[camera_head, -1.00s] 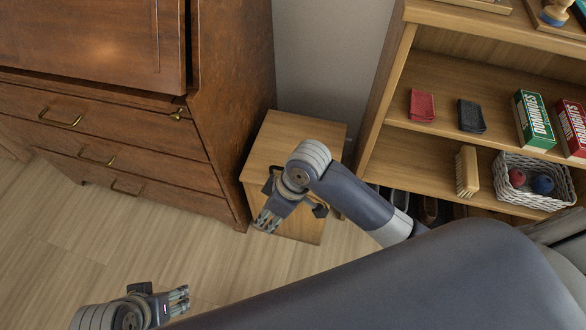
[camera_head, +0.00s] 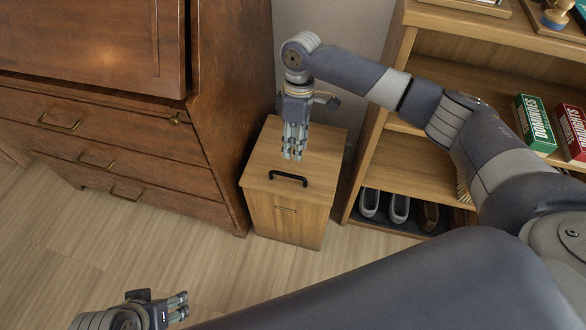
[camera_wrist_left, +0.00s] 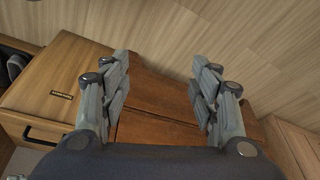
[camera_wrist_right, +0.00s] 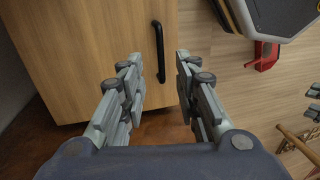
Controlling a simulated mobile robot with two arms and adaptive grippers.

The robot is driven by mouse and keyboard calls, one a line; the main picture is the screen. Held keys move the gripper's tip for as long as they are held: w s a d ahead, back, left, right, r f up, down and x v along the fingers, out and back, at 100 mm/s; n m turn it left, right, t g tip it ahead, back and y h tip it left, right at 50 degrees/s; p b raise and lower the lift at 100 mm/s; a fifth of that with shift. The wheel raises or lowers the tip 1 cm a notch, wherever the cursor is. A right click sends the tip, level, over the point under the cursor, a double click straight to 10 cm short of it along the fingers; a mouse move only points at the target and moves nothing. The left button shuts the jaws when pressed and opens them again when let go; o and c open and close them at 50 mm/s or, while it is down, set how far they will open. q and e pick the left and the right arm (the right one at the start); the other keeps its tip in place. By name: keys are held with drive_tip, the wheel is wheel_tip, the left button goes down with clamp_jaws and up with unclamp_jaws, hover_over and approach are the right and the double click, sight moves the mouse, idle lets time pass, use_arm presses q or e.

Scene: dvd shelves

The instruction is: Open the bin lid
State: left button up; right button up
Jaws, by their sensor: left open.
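The bin is a light wooden box (camera_head: 300,222) on the floor between the dark cabinet and the shelf. Its flat lid (camera_head: 262,158) is shut, with a black bar handle (camera_head: 288,178) near the front edge. The handle also shows in the right wrist view (camera_wrist_right: 160,50). My right gripper (camera_head: 293,153) points down above the lid, just behind the handle in the head view. It is open and empty; in the right wrist view, the handle lies ahead, between the lines of its fingers. My left gripper (camera_head: 181,305) is open and empty, low at the left, away from the bin.
The dark wooden cabinet (camera_head: 228,110) stands close on the bin's left. The open shelf (camera_head: 413,160) stands on its right, with shoes (camera_head: 399,207) at the bottom and green and red boxes above. Bare floor (camera_head: 200,265) lies in front.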

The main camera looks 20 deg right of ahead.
wheel_tip(320, 180, down, 4)
drive_tip(key=b, duration=0.2)
hover_over(293, 181)
wheel_tip(293, 181, down, 4)
drive_tip(key=shift+f, duration=0.15)
use_arm(q)
drive_tip(key=w+d+r+t+h, duration=0.1)
drive_tip(key=w+t, duration=0.3)
drive_tip(key=w, duration=0.4)
drive_tip(key=shift+w+d+r, duration=0.15)
drive_tip(key=shift+d+r, duration=0.2)
drive_tip(key=shift+d, duration=0.45)
use_arm(e)
drive_tip(key=shift+f, duration=0.3)
clamp_jaws()
